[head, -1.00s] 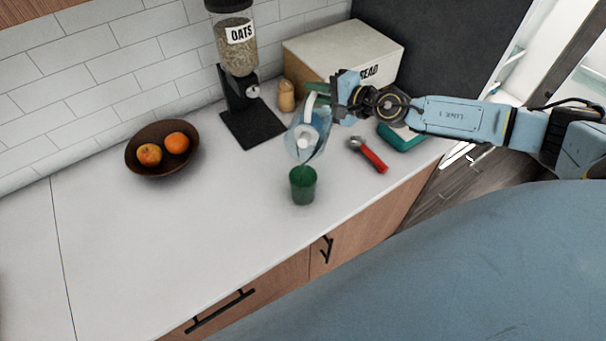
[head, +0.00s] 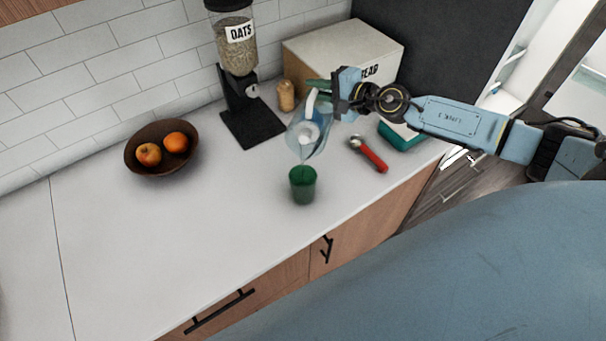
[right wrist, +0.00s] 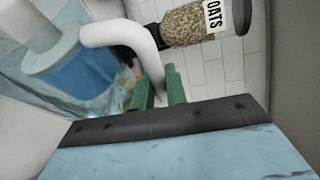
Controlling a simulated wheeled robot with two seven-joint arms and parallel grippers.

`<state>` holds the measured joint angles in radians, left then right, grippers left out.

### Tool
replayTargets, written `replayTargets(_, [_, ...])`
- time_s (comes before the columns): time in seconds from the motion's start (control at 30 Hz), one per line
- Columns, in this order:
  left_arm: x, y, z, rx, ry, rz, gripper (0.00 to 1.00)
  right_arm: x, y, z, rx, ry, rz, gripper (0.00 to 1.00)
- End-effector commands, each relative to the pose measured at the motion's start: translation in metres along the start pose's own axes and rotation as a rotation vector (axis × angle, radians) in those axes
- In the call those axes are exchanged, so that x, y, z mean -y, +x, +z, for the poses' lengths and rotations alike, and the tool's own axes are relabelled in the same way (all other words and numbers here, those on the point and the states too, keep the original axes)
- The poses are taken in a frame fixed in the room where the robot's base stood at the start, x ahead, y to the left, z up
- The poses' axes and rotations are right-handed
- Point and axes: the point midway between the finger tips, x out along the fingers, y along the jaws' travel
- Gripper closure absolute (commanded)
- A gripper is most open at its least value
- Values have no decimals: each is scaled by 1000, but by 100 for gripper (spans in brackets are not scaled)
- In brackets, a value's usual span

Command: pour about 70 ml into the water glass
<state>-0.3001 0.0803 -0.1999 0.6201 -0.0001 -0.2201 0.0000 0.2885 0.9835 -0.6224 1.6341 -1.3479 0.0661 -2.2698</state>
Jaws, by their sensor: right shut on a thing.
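A clear bluish pitcher (head: 309,130) with a white handle and white inner part is held above the counter, tilted with its mouth down toward the glass. My right gripper (head: 322,88) is shut on its handle; the green fingers and the white handle (right wrist: 130,38) show in the right wrist view. The green water glass (head: 303,186) stands upright on the counter just below the pitcher. A faint thin line, perhaps a stream, shows between the pitcher's lip and the glass. The water level in the glass cannot be read. My left gripper is not in view.
A bowl with fruit (head: 133,165) stands at the left. An oats dispenser (head: 236,50), a small wooden shaker (head: 286,97) and a bread box (head: 330,50) stand behind. A red-handled tool (head: 373,158) and a teal-and-white item (head: 398,137) lie right. The counter's front left is clear.

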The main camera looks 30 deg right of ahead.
Motion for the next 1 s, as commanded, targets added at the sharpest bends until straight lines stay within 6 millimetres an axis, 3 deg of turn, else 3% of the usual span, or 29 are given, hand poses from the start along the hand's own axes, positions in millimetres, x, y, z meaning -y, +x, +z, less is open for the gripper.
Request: replayTargets(1.0, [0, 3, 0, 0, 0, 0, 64, 3, -5, 1, -11, -21, -11, 100])
